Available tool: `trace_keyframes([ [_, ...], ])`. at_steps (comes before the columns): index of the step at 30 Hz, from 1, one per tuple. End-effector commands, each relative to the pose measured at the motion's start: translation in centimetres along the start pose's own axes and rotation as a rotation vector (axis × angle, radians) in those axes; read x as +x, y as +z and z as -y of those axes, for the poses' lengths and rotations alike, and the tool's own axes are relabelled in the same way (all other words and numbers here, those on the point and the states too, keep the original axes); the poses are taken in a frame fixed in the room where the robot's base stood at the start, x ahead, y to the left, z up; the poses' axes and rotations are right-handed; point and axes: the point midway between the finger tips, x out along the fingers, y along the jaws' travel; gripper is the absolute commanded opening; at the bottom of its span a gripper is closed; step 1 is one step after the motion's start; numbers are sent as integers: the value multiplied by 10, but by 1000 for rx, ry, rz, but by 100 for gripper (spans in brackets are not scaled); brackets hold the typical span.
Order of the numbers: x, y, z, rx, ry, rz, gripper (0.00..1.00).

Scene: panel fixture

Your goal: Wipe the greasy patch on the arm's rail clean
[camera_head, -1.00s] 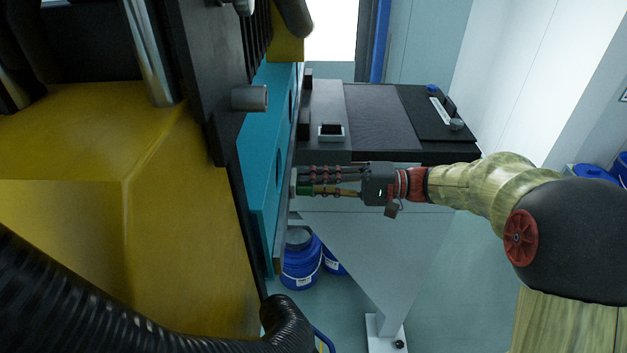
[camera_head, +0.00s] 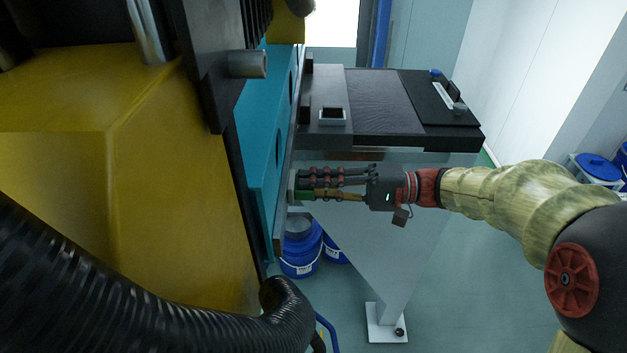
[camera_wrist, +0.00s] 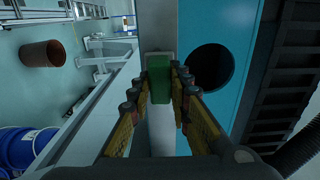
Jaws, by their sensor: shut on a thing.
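My gripper (camera_head: 306,184) is shut on a green block with a paler face, likely a sponge (camera_head: 305,196). The block also shows between the fingertips in the wrist view (camera_wrist: 160,86). Its pale face is toward the grey rail (camera_wrist: 160,25), a long strip beside the blue panel. In the head view the rail (camera_head: 281,215) runs along the panel's right edge, and the block is at or very near it. I cannot tell whether they touch. I see no greasy patch; the block and fingers hide part of the rail.
The blue panel (camera_head: 264,155) has round holes. A yellow machine body (camera_head: 60,200) and a black ribbed hose (camera_head: 150,285) fill the left. A dark-topped table (camera_head: 380,110) stands behind my gripper. Blue buckets (camera_head: 300,255) stand on the floor below. Open floor lies to the lower right.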

Motion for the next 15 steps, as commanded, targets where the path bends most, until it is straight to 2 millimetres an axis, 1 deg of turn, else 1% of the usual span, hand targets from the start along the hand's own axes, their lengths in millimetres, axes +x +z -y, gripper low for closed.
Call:
trace_keyframes([
  [8, 0, 10, 0, 0, 0, 1, 0],
  [15, -1, 28, -1, 0, 0, 0, 0],
])
